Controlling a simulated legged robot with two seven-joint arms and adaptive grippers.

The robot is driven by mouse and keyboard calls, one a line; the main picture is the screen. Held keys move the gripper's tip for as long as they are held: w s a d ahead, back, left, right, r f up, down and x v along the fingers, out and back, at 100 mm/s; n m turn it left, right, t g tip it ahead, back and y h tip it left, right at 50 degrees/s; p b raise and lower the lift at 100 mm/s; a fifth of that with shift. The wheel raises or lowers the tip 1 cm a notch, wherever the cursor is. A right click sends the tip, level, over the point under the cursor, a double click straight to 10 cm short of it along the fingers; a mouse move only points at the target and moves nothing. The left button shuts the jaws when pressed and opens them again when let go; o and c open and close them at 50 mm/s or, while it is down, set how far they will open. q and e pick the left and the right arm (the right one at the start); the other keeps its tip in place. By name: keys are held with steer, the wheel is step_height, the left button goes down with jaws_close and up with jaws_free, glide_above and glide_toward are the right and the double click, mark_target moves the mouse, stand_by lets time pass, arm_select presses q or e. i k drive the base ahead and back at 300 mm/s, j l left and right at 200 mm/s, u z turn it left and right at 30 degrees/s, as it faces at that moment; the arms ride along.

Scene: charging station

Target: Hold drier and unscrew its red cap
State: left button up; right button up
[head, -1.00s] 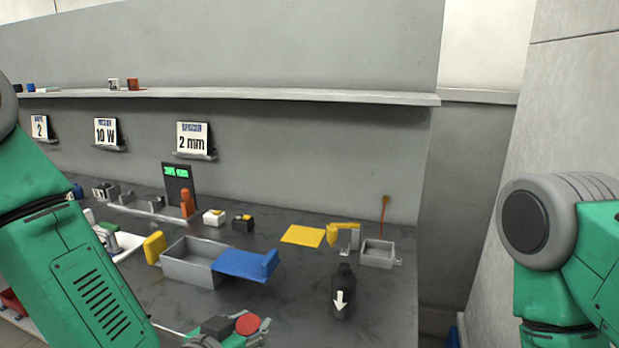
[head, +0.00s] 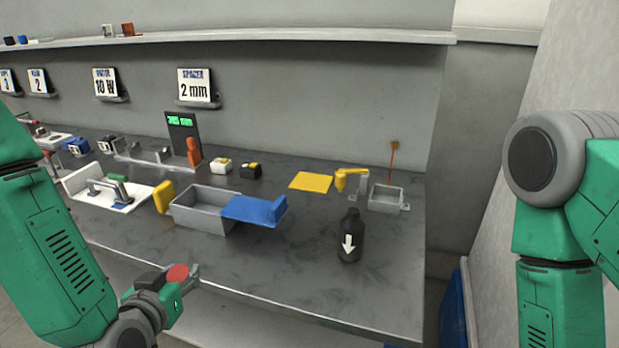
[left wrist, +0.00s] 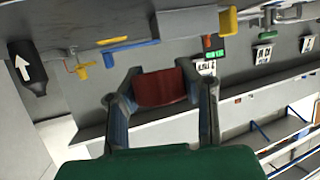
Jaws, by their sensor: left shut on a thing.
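The black bottle-shaped drier (head: 350,243) with a white arrow stands upright on the bench near its right front; it also shows at the left of the left wrist view (left wrist: 28,72). No red shows on its top. My left gripper (head: 182,285) is at the bench's front edge, left of and apart from the drier. It is shut on a red round piece, which looks like the red cap (head: 178,273). In the left wrist view the red piece (left wrist: 160,88) sits between the two fingers (left wrist: 162,95). My right arm shows at the right, but its gripper is out of view.
On the bench (head: 300,270) are a grey bin (head: 200,212) with a blue flap (head: 253,209), a yellow sheet (head: 311,181), a small grey box (head: 386,198) and a white tray (head: 120,198). The bench front between bin and drier is clear. A wall closes the right side.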

mark_target(352, 226)
steer(key=i+j+z, duration=0.1)
steer(key=j+z, duration=0.5)
steer(key=j, duration=0.2)
steer(key=i+z, duration=0.2)
steer(key=z, duration=0.3)
steer(key=i+z, duration=0.15)
steer(key=z, duration=0.3)
steer(key=i, duration=0.2)
